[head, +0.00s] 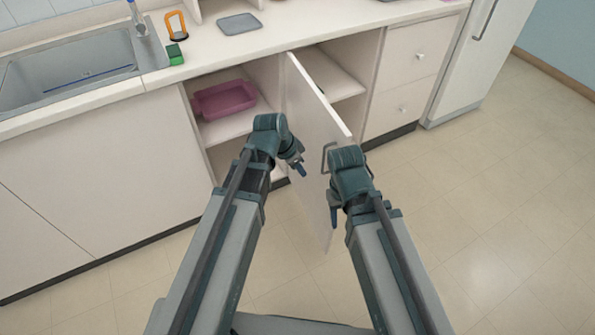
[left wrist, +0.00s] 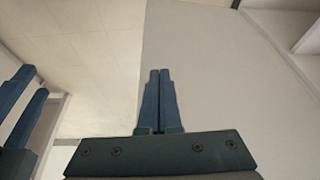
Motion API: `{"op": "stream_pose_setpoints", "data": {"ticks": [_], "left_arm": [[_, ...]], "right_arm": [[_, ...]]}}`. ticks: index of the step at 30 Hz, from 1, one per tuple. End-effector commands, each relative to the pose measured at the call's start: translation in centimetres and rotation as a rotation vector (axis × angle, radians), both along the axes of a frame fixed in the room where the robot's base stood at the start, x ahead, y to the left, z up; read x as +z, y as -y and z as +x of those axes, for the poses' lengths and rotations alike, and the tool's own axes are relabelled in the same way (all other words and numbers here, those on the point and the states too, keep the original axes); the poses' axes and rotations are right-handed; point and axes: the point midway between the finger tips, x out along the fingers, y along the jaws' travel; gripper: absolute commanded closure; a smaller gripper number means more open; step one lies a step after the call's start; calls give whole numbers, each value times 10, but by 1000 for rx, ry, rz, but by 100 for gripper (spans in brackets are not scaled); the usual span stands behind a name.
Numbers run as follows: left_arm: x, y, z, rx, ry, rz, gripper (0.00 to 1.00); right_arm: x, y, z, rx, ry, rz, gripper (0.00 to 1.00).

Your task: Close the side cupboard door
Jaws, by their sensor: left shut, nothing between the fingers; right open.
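The side cupboard door (head: 312,125) stands swung out into the room, hinged near the middle divider. Its dark handle (head: 326,158) is near the free edge, partly behind my right arm's wrist. My left gripper (head: 301,168) is shut and empty, to the left of the door and beside its handle face; I cannot tell if it touches. In the left wrist view, its closed fingers (left wrist: 158,100) show against the pale door panel (left wrist: 220,60). My right gripper (head: 333,220) is open and empty by the door's free edge; its fingers also show in the left wrist view (left wrist: 20,108).
A pink tub (head: 224,99) sits on a shelf left of the door. The compartment (head: 335,75) right of the door is open. Drawers (head: 408,60) and a fridge (head: 480,60) stand further right. The floor (head: 480,200) at right is clear.

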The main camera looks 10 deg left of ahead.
Motion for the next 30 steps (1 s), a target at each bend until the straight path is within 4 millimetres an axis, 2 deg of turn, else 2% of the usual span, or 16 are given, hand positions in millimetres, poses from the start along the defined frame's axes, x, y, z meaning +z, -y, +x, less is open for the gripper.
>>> {"op": "stream_pose_setpoints", "data": {"ticks": [1, 8, 12, 18, 30], "left_arm": [[-16, 3, 3, -1, 0, 0, 100], [-45, 12, 11, -1, 0, 0, 100], [-39, 27, 25, -3, 0, 1, 100], [-39, 40, 34, -1, -1, 2, 100], [-39, 42, 35, 0, -1, 1, 100]], "right_arm": [[-16, 0, 0, 0, 0, 0, 50], [-45, 0, 0, 0, 0, 0, 50], [-39, 0, 0, 0, 0, 0, 50], [-39, 0, 0, 0, 0, 0, 50], [-39, 0, 0, 0, 0, 0, 50]]}}
